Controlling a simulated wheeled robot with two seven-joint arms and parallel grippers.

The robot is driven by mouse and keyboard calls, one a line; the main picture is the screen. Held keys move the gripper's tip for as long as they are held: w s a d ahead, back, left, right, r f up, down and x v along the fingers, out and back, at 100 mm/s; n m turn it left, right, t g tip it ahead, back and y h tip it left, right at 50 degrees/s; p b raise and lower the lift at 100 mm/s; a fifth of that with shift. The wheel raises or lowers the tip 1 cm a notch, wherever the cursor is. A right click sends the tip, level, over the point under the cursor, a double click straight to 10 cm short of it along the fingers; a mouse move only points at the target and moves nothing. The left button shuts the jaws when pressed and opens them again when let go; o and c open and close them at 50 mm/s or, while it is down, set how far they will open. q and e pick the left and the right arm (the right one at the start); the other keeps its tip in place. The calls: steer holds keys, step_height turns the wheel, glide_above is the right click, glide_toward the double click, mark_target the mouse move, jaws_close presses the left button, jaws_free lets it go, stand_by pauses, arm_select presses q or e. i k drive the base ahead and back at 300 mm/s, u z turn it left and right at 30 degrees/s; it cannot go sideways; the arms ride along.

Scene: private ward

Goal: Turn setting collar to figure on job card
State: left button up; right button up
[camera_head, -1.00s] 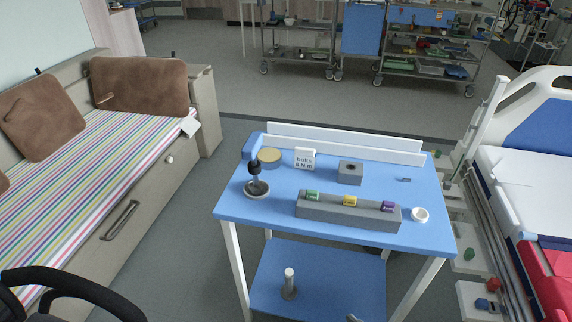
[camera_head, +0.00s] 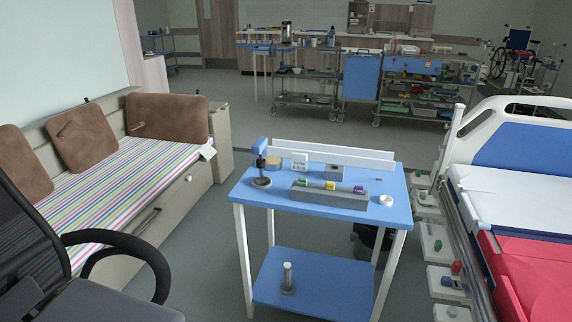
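A small white job card (camera_head: 299,162) with dark print stands at the back of the blue table (camera_head: 233,193); its print is too small to read now. A dark upright tool on a round base (camera_head: 261,182) stands at the table's left side, in front of a tan-topped disc (camera_head: 273,163). A grey block (camera_head: 330,198) lies along the front, holding green, yellow and purple pieces (camera_head: 302,185). A grey box (camera_head: 333,171) sits behind it. A white ring (camera_head: 386,200) lies at the right. I cannot tell which part is the setting collar. Neither gripper is in view.
The table's lower shelf (camera_head: 318,291) bears a white-topped post (camera_head: 287,278). A black office chair (camera_head: 85,270) stands at the front left. A striped bench (camera_head: 115,179) lies left, a hospital bed (camera_head: 520,200) right. Grey floor lies between bench and table.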

mark_target(260, 164)
steer(key=z, duration=0.65)
steer(key=i, duration=1.35)
steer(key=u, duration=0.4)
